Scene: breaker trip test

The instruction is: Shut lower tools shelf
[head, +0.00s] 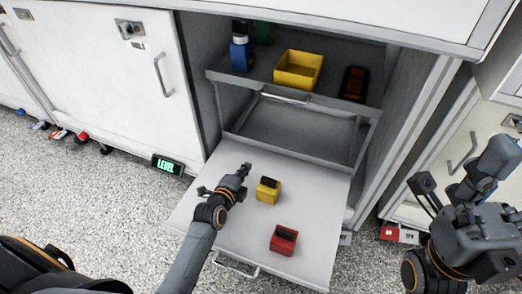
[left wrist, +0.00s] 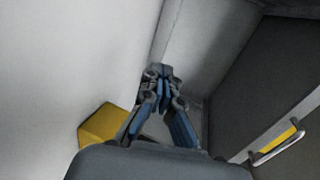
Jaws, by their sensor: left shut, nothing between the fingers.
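The lower tools shelf (head: 318,205) is a pale flat pull-out, extended far out of the open cabinet. It has a metal handle (head: 237,267) on its front edge. A small yellow bin (head: 268,190) and a red bin (head: 284,240) sit on it. My left gripper (head: 243,168) is shut and empty over the left part of the shelf, beside the yellow bin. In the left wrist view its closed fingers (left wrist: 160,72) point toward a corner, with a yellow bin (left wrist: 104,124) at lower left. My right gripper (head: 490,165) is at the right; its fingers are unclear.
The upper shelf (head: 222,77) inside the cabinet holds a yellow tray (head: 299,70), a blue bottle (head: 240,53) and a dark orange-marked device (head: 354,83). A white cabinet door (head: 128,60) stands left. A "LEVEL" display (head: 167,165) is low beside the shelf. Speckled floor surrounds it.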

